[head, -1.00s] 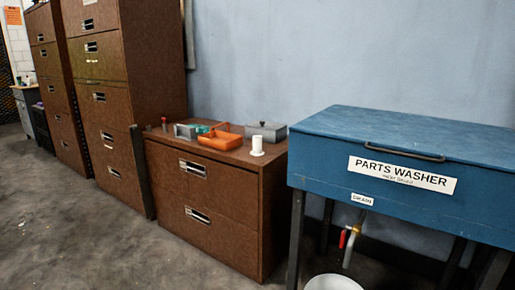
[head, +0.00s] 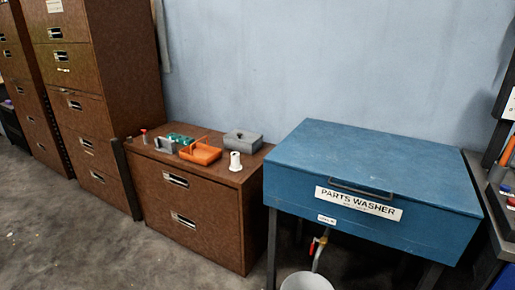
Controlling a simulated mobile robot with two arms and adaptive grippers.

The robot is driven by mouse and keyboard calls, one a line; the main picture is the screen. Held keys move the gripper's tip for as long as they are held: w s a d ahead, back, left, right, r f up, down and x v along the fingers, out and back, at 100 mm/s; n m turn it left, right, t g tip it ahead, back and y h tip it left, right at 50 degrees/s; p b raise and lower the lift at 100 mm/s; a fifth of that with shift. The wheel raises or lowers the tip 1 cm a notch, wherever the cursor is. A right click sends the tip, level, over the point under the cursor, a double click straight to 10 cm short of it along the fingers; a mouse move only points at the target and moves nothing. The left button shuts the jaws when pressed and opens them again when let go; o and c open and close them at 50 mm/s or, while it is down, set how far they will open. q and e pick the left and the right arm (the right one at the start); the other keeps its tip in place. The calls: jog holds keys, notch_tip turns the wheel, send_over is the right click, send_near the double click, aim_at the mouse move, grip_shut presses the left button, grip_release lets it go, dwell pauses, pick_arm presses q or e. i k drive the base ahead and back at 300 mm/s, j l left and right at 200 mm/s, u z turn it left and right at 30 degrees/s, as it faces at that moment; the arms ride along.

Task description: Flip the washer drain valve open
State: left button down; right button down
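The blue parts washer (head: 365,165) stands on dark legs at the right, its lid shut. Its front carries a "PARTS WASHER" label (head: 358,203) and a small drain label (head: 327,219). Below the drain label, the drain valve (head: 313,246) with a red handle hangs on a pipe (head: 319,255); it is small, and I cannot tell its exact handle position. A white bucket (head: 306,282) stands under the pipe, cut off by the bottom edge. Neither of my grippers shows in the head view.
A low brown cabinet (head: 195,215) left of the washer holds an orange tray (head: 200,153), a grey box (head: 243,142) and a white cylinder (head: 235,162). Tall cabinets (head: 115,80) stand further left. A bench (head: 497,215) stands close at the right. The floor (head: 120,255) in front is clear.

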aim_at(312, 244)
jog(key=i+j+z, duration=0.1)
jog(key=z, duration=0.75)
